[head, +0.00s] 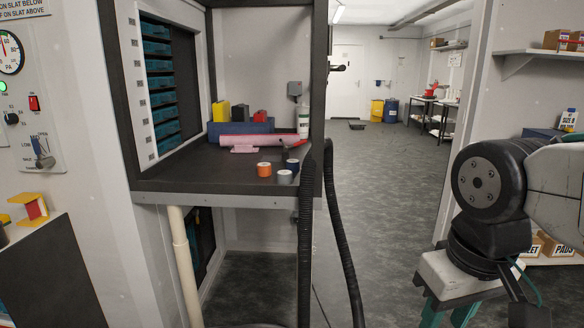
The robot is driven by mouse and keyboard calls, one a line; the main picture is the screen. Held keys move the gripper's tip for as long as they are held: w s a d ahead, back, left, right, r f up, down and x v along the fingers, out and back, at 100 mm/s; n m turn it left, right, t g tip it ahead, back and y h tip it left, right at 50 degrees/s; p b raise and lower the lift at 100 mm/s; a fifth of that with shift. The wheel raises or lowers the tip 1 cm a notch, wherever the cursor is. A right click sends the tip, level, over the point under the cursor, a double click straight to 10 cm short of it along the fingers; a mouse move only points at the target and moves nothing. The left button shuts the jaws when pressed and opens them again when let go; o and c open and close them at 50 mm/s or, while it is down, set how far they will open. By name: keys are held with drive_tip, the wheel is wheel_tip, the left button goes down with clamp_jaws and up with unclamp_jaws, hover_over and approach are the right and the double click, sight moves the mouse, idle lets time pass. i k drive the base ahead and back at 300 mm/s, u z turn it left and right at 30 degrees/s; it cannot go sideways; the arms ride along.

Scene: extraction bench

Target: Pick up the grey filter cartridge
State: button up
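The grey filter cartridge (285,177) appears to be the short grey cylinder near the front right of the dark bench top (215,178). An orange cylinder (264,169) stands just left of it, and a dark blue one (293,166) stands close behind it. My gripper (447,314) is at the lower right, outside the bench and well to the right of the cartridge. Its teal fingers point down and are cut off by the bottom edge of the picture, so their tips are hidden. I see nothing held in the visible part.
Behind the cylinders are a pink-red roll (257,140), a blue bin (240,128) and a white bottle (303,121). The bench has a dark right post (318,80). Black hoses (343,240) hang at its right front. Open floor (385,180) lies to the right.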

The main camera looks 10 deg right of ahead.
sight(283, 176)
drive_tip(key=u, duration=0.05)
drive_tip(key=k, duration=0.5)
drive_tip(key=z, duration=1.15)
drive_tip(key=i, duration=2.75)
drive_tip(key=u, duration=2.95)
